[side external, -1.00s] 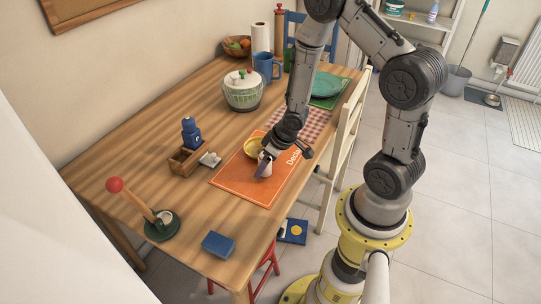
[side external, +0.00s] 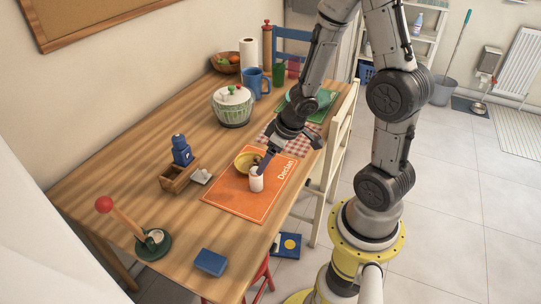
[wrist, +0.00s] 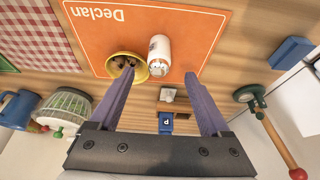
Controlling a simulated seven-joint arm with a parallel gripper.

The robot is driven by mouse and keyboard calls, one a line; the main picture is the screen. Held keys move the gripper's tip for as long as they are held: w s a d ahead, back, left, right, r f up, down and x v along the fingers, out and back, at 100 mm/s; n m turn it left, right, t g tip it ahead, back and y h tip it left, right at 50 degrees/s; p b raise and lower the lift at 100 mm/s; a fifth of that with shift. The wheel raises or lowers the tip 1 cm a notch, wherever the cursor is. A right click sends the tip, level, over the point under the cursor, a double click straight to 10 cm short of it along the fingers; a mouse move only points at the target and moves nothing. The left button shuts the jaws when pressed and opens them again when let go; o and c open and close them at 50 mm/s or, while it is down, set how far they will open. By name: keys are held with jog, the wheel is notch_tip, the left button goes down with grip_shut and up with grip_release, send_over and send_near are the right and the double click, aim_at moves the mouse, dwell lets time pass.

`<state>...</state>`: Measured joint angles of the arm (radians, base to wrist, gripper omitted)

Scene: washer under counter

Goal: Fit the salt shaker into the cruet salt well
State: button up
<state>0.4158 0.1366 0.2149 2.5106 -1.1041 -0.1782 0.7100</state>
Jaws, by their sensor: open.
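The salt shaker (side external: 256,180), a white cylinder, stands upright on the orange placemat (side external: 236,198); it also shows in the wrist view (wrist: 159,50). My gripper (side external: 262,168) is open just above and behind it. In the wrist view the fingertips (wrist: 159,73) spread to either side of the shaker's line, with the shaker beyond them and nothing held. The cruet (side external: 175,180) is a wooden holder to the left of the mat. A blue shaker (side external: 181,150) stands in its rear part, marked P in the wrist view (wrist: 166,123). The nearer well looks empty.
A yellow bowl (side external: 244,161) with dark contents sits close beside the shaker, near one finger. A small white item (side external: 201,176) lies between cruet and mat. A blue box (side external: 211,262) and a red-knobbed stand (side external: 152,245) are nearer. Bare table lies between them.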

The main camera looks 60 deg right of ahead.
notch_tip(320, 180, up, 9)
jog(key=d+t+h, duration=0.1)
jog(key=d+h, duration=0.2)
jog(key=s+a+r+m, duration=0.1)
jog(key=s+a+r, duration=0.4)
jog(key=s+r, duration=0.2)
notch_tip(320, 180, up, 2)
jog(key=shift+a+r, duration=0.1)
jog(key=shift+a, duration=0.25)
jog(key=shift+o, duration=0.5)
jog(key=s+a+r+n+y, duration=0.1)
jog(key=s+a+r+y, duration=0.1)
jog(key=s+a, duration=0.3)
jog(key=shift+s+a+y, duration=0.3)
jog(key=shift+a+y, duration=0.2)
jog(key=shift+a, duration=0.15)
